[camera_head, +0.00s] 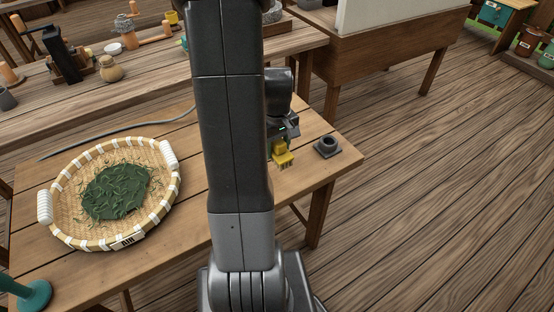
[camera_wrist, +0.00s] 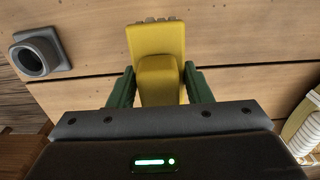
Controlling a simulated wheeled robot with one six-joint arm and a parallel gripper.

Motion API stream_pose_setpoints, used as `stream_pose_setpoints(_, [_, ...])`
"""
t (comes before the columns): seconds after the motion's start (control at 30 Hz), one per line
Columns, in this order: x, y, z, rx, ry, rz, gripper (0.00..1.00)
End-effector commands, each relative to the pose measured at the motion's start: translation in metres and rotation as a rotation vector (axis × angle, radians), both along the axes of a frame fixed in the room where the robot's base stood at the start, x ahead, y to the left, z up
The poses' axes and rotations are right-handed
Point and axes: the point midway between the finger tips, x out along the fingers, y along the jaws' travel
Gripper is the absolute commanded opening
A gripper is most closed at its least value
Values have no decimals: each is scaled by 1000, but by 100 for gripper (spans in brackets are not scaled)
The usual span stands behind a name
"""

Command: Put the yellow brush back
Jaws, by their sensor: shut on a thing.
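The yellow brush (camera_head: 283,157) hangs from my gripper (camera_head: 279,142) over the right end of the wooden table, bristle end down. In the wrist view the yellow brush (camera_wrist: 158,52) sits between the two green fingers of my gripper (camera_wrist: 160,86), which are shut on its sides. A small dark grey holder (camera_head: 327,146) with a round opening stands on the table to the right of the brush. The holder (camera_wrist: 40,54) also shows in the wrist view at the upper left, apart from the brush, and looks empty.
A round woven basket (camera_head: 172,190) with white handles and green leaves in it covers the left of the table (camera_head: 190,262). A teal stand (camera_head: 34,296) is at the front left corner. A thin grey cable (camera_head: 110,138) lies behind the basket. Another table with jars and tools stands behind.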

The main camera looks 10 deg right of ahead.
Motion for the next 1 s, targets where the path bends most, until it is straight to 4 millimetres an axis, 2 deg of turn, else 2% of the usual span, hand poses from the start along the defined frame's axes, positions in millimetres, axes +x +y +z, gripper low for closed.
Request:
stream_pose_setpoints(0.2, [-1,0,-31,1,4,0,20])
stream_pose_setpoints(0.33, [-1,0,-44,0,2,0,20])
stream_pose_setpoints(0.9, [0,0,-56,0,-1,0,20])
stream_pose_setpoints(0.93, [0,0,-55,0,-1,0,47])
stream_pose_setpoints(1.0, [0,0,-54,0,0,0,61])
